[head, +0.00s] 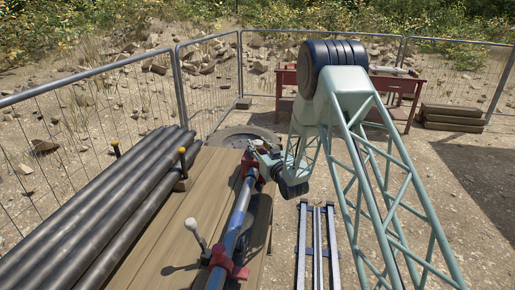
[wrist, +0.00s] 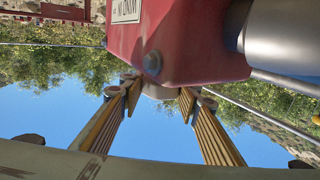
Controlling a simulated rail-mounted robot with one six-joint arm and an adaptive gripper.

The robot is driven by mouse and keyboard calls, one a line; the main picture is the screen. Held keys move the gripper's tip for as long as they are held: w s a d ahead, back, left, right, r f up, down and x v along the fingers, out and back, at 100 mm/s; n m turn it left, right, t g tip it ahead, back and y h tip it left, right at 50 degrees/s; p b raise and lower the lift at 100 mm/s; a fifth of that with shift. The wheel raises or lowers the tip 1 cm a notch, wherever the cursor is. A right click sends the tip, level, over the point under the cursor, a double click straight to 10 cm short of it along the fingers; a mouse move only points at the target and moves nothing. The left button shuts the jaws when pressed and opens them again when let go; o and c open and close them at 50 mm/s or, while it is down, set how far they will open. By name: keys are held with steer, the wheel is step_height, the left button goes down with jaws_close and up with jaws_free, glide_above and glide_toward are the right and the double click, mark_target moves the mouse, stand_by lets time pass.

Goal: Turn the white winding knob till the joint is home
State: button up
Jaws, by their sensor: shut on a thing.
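A blue pipe (head: 232,230) lies in red clamps (head: 222,262) along the right side of the wooden deck. My gripper (head: 258,148) is at the far end of this pipe, by another red clamp (head: 250,166). In the wrist view, a red housing (wrist: 185,45) with a partly visible label fills the top. My gripper's ribbed fingers (wrist: 160,92) stand either side of a pale round end, the winding knob (wrist: 158,90), just below the housing. The fingers are shut on it. The knob is mostly hidden by the housing, and the joint cannot be made out clearly.
A pale-knobbed lever (head: 191,225) stands by the near clamp. Several dark pipes (head: 95,215) lie left of the deck (head: 165,235). A rail (head: 318,240) runs on the right. A red table (head: 400,85) and mesh fence (head: 210,80) stand behind.

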steer(key=shift+a+f+m+t+h+b, duration=0.1)
steer(key=shift+m+t+h+b, duration=0.7)
steer(key=shift+m+h+b, duration=1.2)
steer(key=shift+h, duration=0.8)
steer(key=o, duration=0.9)
steer(key=shift+c, duration=0.2)
steer(key=shift+s, duration=0.1)
steer(key=s+d, duration=0.2)
steer(key=s, duration=0.9)
steer(key=shift+s, duration=0.35)
